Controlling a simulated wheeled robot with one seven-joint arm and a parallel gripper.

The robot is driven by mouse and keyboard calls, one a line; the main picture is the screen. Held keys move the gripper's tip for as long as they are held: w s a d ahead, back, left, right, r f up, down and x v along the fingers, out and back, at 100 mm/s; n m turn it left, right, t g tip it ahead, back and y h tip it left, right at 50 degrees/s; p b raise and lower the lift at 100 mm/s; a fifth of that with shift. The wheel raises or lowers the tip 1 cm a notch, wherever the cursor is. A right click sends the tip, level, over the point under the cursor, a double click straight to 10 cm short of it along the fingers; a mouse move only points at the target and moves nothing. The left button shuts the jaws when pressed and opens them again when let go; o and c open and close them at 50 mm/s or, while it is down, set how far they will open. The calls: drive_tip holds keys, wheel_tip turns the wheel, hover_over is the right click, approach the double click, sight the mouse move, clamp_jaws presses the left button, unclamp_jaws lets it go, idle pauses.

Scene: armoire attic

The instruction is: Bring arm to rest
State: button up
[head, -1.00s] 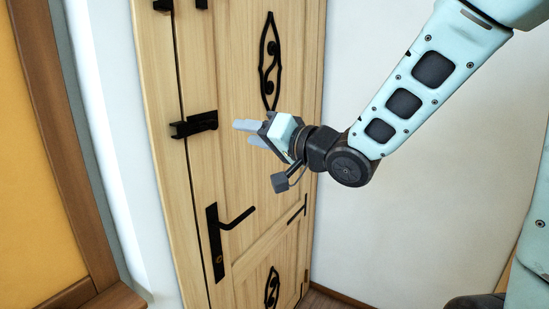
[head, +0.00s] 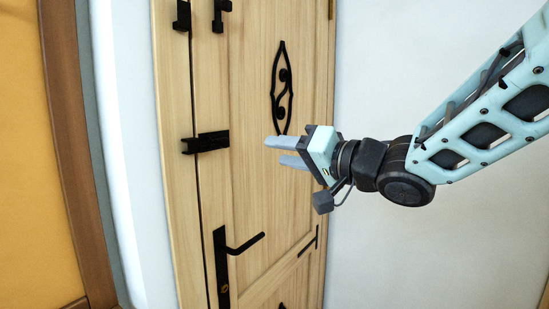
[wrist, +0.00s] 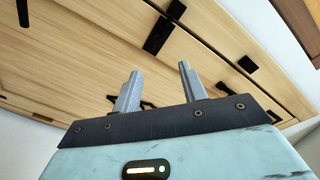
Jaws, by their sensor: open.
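My gripper (head: 280,152) is open and empty in the head view, its two grey fingers pointing left in front of a wooden door (head: 250,90). A gap shows between the fingers, and they look apart from the black latch (head: 207,142) to their left. The wrist view also shows the gripper (wrist: 160,85) with its fingers spread and nothing between them. The same door (wrist: 100,50) fills much of that view, seen at a slant. My arm reaches in from the right in the head view.
A black lever handle (head: 240,246) sits low on the door, below my gripper. Black fittings (head: 217,15) show near the door's top. A brown wooden frame (head: 75,180) stands at the left. A bare white wall (head: 385,70) lies to the right of the door.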

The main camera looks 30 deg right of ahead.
drive_tip(key=s+a+f+n+g+h, duration=0.2)
drive_tip(key=a+f+g, duration=0.1)
drive_tip(key=f, duration=0.5)
drive_tip(key=s+a+f+n+g+h, duration=0.1)
drive_tip(key=a+f+n+g+h, duration=0.2)
drive_tip(key=f, duration=0.4)
drive_tip(key=s+a+f+n+g, duration=0.2)
drive_tip(key=s+f+g, duration=0.1)
drive_tip(key=s, duration=0.3)
drive_tip(key=s+a+f+n+g+h, duration=0.1)
drive_tip(key=s+f+n+g, duration=0.1)
drive_tip(key=s, duration=0.5)
drive_tip(key=s+a+f+n+g+h, duration=0.1)
drive_tip(key=s+a+f+n+g, duration=0.1)
drive_tip(key=s+f+g, duration=0.2)
drive_tip(key=s+g, duration=0.1)
drive_tip(key=s, duration=0.1)
drive_tip(key=shift+s+a+f+n, duration=0.3)
drive_tip(key=shift+f+n, duration=0.05)
drive_tip(key=shift+n, duration=0.05)
